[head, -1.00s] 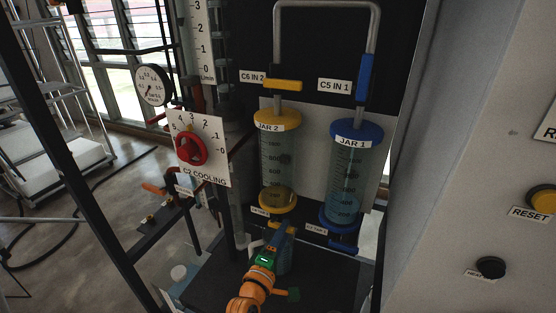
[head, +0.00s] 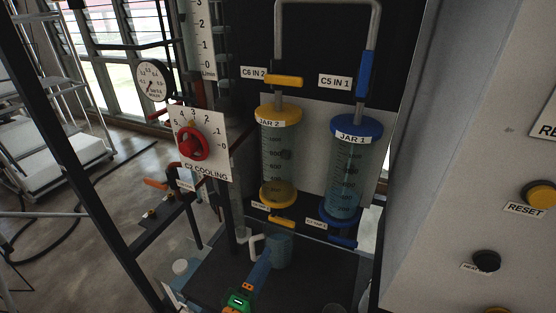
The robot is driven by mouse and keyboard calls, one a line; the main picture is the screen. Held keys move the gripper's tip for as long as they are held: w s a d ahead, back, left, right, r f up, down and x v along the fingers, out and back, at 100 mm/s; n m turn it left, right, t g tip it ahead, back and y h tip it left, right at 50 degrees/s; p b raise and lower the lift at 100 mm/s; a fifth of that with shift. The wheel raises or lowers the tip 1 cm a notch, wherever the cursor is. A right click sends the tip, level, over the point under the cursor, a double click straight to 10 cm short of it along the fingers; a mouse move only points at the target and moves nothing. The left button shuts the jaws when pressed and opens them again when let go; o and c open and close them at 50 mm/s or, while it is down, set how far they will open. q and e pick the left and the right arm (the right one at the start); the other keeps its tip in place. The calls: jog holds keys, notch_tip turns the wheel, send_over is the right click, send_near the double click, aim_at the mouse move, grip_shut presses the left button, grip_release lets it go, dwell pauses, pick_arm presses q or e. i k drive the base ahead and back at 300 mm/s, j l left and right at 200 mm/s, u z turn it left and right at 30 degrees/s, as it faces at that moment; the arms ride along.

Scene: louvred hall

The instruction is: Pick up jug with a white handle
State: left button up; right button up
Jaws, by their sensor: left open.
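The jug (head: 279,251) is a bluish, see-through vessel standing upright on the dark shelf (head: 325,278) below the two jars. Its white handle (head: 254,246) sticks out on its left side. My left gripper (head: 264,259), blue with a green-lit wrist, reaches up from the bottom of the view. Its tip end overlaps the jug's lower left, just below the handle. It is open; whether it touches the jug I cannot tell. My right gripper is out of view.
Jar 2 (head: 278,160) with yellow caps and Jar 1 (head: 347,175) with blue caps hang above the shelf. A red cooling valve (head: 191,143) is at left. A grey cabinet with a yellow reset button (head: 539,194) stands at right. A dark frame post (head: 68,165) crosses the left.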

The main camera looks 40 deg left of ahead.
aim_at(280, 238)
jog(key=u, duration=1.15)
